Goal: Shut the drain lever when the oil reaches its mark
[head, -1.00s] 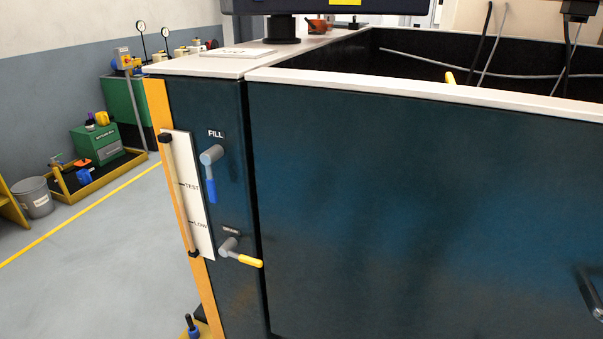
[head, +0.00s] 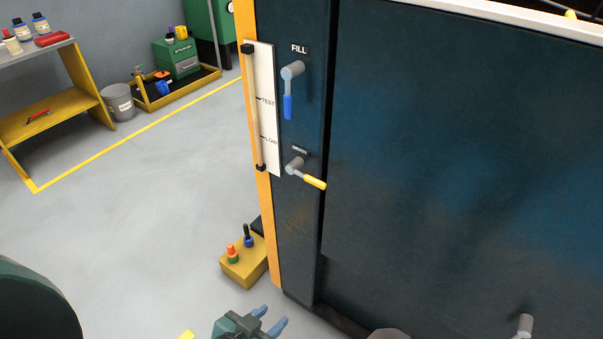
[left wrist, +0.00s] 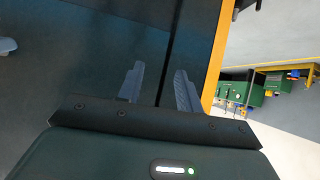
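The drain lever (head: 313,182) has a yellow handle on a grey hub, low on the dark cabinet's narrow front panel. Its handle points right and slightly down. Above it the fill lever (head: 288,106) has a blue handle hanging straight down. Left of both is the oil gauge (head: 268,120), a white plate marked TEST and LOW with an upright sight tube. The oil level in the tube is too small to tell. My left gripper (head: 271,318) is below the levers, open and empty; its spread fingers also show in the left wrist view (left wrist: 159,70). My right gripper is out of view.
The dark cabinet (head: 440,180) fills the right side. A yellow block (head: 245,266) with orange-green and blue-black pegs stands at its foot. A grey bucket (head: 119,103), a yellow-edged tray (head: 180,92) and a yellow shelf (head: 50,115) are behind. The left floor is mostly clear.

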